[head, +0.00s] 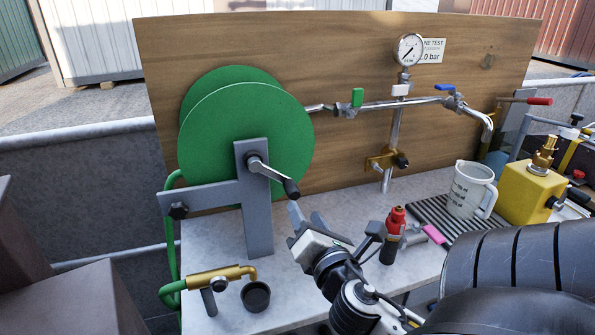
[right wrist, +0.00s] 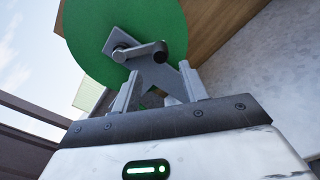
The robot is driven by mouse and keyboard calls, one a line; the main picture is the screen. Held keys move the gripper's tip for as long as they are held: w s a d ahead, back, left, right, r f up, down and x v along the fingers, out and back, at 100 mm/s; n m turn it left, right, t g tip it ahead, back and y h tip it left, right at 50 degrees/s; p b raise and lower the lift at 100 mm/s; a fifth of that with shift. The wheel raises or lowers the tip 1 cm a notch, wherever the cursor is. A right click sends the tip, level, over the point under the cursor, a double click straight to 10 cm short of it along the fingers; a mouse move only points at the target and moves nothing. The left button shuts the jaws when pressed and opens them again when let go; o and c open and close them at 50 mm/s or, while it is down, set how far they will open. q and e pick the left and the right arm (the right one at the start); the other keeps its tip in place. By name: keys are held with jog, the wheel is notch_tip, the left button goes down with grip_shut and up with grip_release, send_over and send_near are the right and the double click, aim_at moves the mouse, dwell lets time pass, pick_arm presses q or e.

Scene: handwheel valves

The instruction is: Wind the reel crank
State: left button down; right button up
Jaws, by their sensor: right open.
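A green hose reel (head: 245,130) stands on a grey bracket (head: 257,210) at the left of the bench. Its crank (head: 272,174) points down and right, ending in a black handle (head: 291,188). In the right wrist view the crank (right wrist: 140,52) and its dark handle (right wrist: 159,49) show ahead of and above the fingers, in front of the green reel (right wrist: 115,25). My right gripper (head: 306,216) is open and empty, just below and right of the handle, apart from it. Its two fingers (right wrist: 160,90) stand apart in the wrist view. My left gripper is not in view.
A pipe with a gauge (head: 409,49) runs along the wooden board.

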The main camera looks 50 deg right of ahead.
aim_at(295, 196)
jog(key=shift+x, duration=3.55)
jog(key=c, duration=0.8)
jog(key=o, duration=0.9)
jog(key=v, duration=0.6)
jog(key=shift+a, duration=0.1)
